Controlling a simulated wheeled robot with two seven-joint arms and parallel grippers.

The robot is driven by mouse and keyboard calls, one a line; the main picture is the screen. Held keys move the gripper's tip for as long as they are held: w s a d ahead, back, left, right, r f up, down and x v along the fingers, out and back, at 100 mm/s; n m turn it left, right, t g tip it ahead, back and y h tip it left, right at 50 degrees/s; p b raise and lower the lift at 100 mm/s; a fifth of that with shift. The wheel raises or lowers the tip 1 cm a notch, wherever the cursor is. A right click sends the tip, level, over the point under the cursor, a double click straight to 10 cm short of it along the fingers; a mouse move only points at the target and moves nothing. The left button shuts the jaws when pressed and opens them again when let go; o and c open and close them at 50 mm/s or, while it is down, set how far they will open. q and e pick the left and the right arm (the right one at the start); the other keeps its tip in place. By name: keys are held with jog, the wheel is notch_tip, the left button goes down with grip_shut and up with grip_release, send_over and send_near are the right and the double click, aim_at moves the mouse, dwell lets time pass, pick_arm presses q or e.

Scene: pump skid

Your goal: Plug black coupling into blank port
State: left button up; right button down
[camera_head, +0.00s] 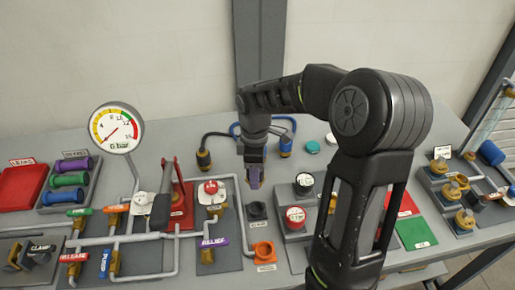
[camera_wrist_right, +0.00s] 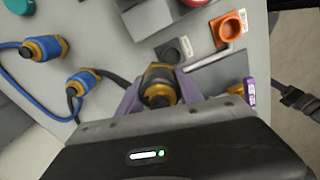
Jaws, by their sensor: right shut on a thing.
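My right gripper (camera_head: 254,178) has purple fingers and is shut on a black coupling with brass parts. The coupling (camera_wrist_right: 158,84) shows between the fingers in the right wrist view; in the head view the fingers mostly hide it. A black square port (camera_head: 257,210) lies just below and in front of the gripper, and also shows in the wrist view (camera_wrist_right: 173,52). An orange square port (camera_head: 264,251) lies nearer the front edge. I cannot tell which is the blank port. The held coupling appears apart from both. My left gripper is not in view.
A coupling with a black hose (camera_head: 204,158) and a blue coupling (camera_head: 285,146) stand behind the panel.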

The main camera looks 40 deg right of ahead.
jog(key=shift+s+a+f, duration=0.1)
jog(key=shift+s+a, duration=0.3)
jog(key=shift+s, duration=0.2)
jog(key=shift+s+a, duration=0.35)
jog(key=shift+s, duration=0.25)
jog(key=shift+f, duration=0.1)
notch_tip(320, 180, down, 5)
jog(key=b, duration=0.4)
jog(key=shift+f, duration=0.2)
jog(key=shift+f+b, duration=1.3)
jog(key=shift+f, duration=0.35)
dwell(0.4)
jog(key=c, duration=0.7)
grip_release()
